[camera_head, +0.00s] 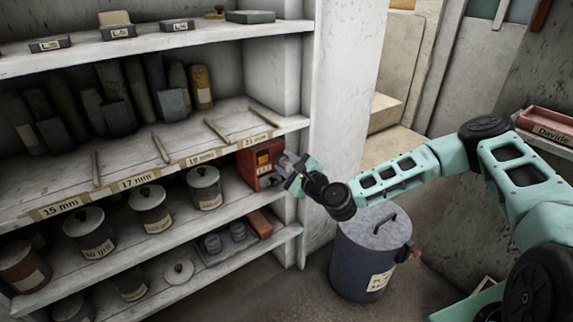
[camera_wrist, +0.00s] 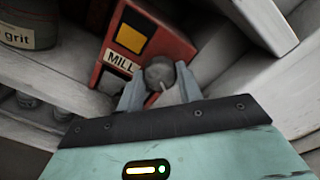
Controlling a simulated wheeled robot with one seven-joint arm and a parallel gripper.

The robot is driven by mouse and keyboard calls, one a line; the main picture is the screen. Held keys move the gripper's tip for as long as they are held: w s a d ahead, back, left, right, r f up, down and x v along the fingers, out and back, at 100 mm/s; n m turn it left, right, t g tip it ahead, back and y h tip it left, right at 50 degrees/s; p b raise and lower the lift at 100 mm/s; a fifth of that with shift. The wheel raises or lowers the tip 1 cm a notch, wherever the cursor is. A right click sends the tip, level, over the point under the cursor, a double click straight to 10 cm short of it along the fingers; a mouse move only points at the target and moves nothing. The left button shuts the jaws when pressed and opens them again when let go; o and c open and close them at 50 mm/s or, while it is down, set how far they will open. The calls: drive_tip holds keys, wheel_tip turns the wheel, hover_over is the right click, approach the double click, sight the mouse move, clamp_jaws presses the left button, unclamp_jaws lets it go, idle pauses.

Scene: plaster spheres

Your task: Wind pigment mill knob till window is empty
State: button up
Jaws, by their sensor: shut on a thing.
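The pigment mill (camera_head: 248,167) is a red box on the shelf at the right end, below the "23 mm" label. It also shows in the wrist view (camera_wrist: 173,47), tilted in the picture, with a "MILL" label. Its window (camera_wrist: 135,37) shows yellow-orange, with a dark square above or beside it. The round grey knob (camera_wrist: 159,73) with a light pointer mark sits on the mill's front. My gripper (camera_wrist: 160,84) is shut on the knob, one finger on each side. In the head view my gripper (camera_head: 290,172) reaches the mill's front from the right and hides the knob.
Lidded pots labelled with grit stand left of the mill, the nearest one (camera_head: 205,188) close by. A white shelf upright (camera_head: 338,110) stands right of the mill. A blue lidded bin (camera_head: 360,262) stands on the floor beneath my arm. A red tray (camera_head: 545,122) lies far right.

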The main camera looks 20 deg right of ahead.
idle(0.4)
drive_tip(key=o, duration=1)
drive_tip(key=p+v, duration=0.1)
drive_tip(key=v, duration=1.6)
drive_tip(key=shift+s+d+p, duration=0.1)
drive_tip(key=shift+s+p, duration=0.15)
drive_tip(key=shift+p, duration=0.1)
